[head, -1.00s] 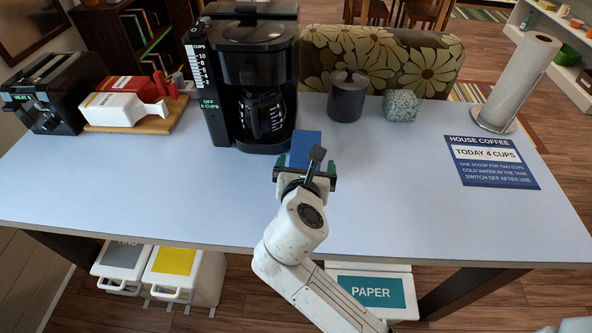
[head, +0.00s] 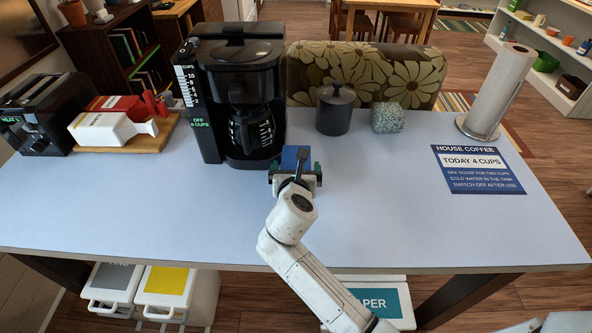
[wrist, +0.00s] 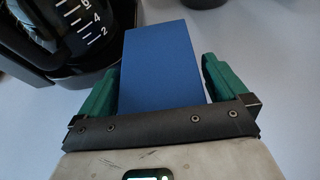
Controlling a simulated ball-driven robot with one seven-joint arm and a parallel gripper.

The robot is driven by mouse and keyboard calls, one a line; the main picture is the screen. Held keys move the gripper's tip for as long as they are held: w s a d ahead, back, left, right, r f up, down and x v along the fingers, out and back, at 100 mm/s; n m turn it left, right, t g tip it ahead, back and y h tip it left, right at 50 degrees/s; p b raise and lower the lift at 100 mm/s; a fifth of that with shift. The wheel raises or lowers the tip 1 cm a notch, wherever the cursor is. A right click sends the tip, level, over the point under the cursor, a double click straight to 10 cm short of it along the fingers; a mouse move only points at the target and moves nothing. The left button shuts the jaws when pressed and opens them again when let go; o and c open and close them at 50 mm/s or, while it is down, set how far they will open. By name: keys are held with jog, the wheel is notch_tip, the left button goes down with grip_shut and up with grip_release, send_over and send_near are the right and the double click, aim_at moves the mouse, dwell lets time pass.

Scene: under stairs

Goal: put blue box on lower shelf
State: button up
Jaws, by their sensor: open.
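The blue box (head: 294,157) stands on the pale table just right of the coffee machine's front. My gripper (head: 296,174) is over its near part and hides some of it. In the wrist view the blue box (wrist: 158,65) lies between the two green fingers of my gripper (wrist: 160,80), with a gap showing on the right side and a narrower one on the left. The jaws are open. A white shelf unit (head: 546,83) stands at the far right, with small items on its levels; I cannot tell whether it is the shelf meant.
The coffee machine (head: 235,95) is close on the left of my gripper. A dark canister (head: 335,110) and a speckled cube (head: 388,117) stand behind to the right. A paper towel roll (head: 497,92) stands at right. The table's front is clear.

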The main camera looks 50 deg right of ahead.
jog(key=shift+w+d, duration=0.1)
jog(key=c, duration=1)
jog(key=shift+c, duration=1.1)
